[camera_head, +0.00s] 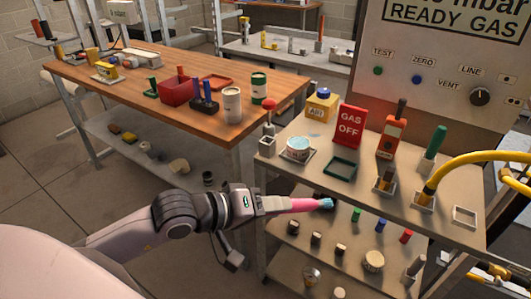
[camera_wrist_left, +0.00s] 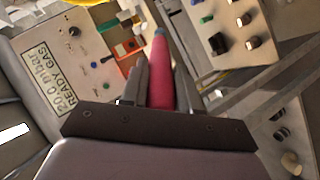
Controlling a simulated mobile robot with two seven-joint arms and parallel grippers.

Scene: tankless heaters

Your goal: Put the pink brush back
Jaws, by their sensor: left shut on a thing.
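The pink brush (camera_head: 302,205) has a pink handle and light blue bristles. My left gripper (camera_head: 284,205) is shut on its handle and holds it roughly level, bristles pointing right, in front of the grey cart's (camera_head: 300,180) near edge. In the left wrist view the pink handle (camera_wrist_left: 160,90) stands between the two fingers of the gripper (camera_wrist_left: 160,75), with the blue tip beyond them. On the cart top are an empty white square frame (camera_head: 465,217) at the right and a green square tray (camera_head: 341,167). My right gripper is not in view.
The cart top also holds a round white dish (camera_head: 299,149), a red GAS OFF sign (camera_head: 350,127), an orange tool (camera_head: 390,136), a green-handled tool (camera_head: 435,142) and a yellow hose (camera_head: 470,162). Small parts fill its lower shelf. A wooden bench (camera_head: 185,115) stands behind left.

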